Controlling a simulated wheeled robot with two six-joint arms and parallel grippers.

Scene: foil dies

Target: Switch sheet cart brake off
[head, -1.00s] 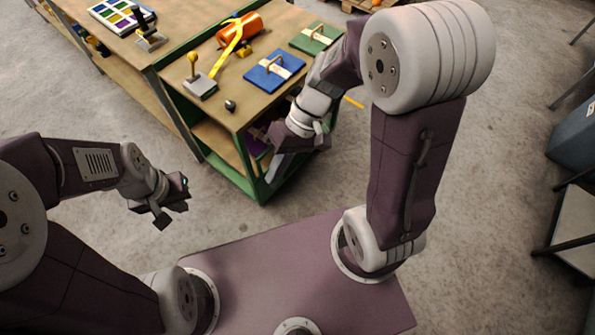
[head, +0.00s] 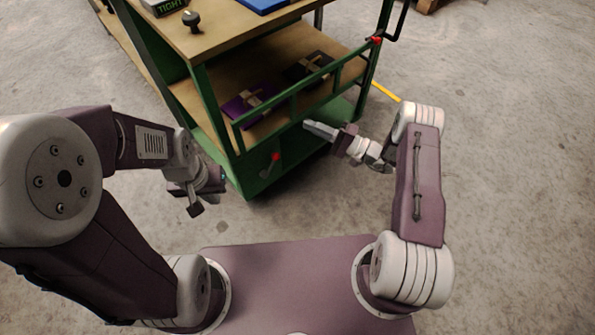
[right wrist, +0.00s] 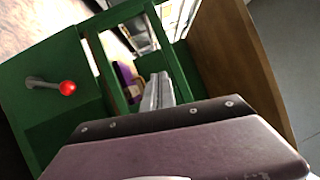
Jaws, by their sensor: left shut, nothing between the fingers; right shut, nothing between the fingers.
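The green sheet cart (head: 240,170) stands ahead of me with wooden shelves. A lever with a red knob (head: 275,157) sits on its lower green end panel; it also shows in the right wrist view, the red knob (right wrist: 67,87) at the left on a grey arm. Another red-tipped part (head: 376,40) is at the cart's upper right post. My right gripper (head: 308,125) is shut and empty, close to the cart's end rail, right of and above the lever, apart from the knob. In the right wrist view its fingers (right wrist: 157,92) point toward the rail opening. My left gripper (head: 196,208) is shut and empty, left of the cart's near corner.
The lower shelf holds a purple die (head: 246,104) and a dark die (head: 306,68) behind the green rail (head: 290,98). A black knob (head: 190,19) and a blue die (head: 262,4) are on the top. The floor (head: 510,170) at right is clear.

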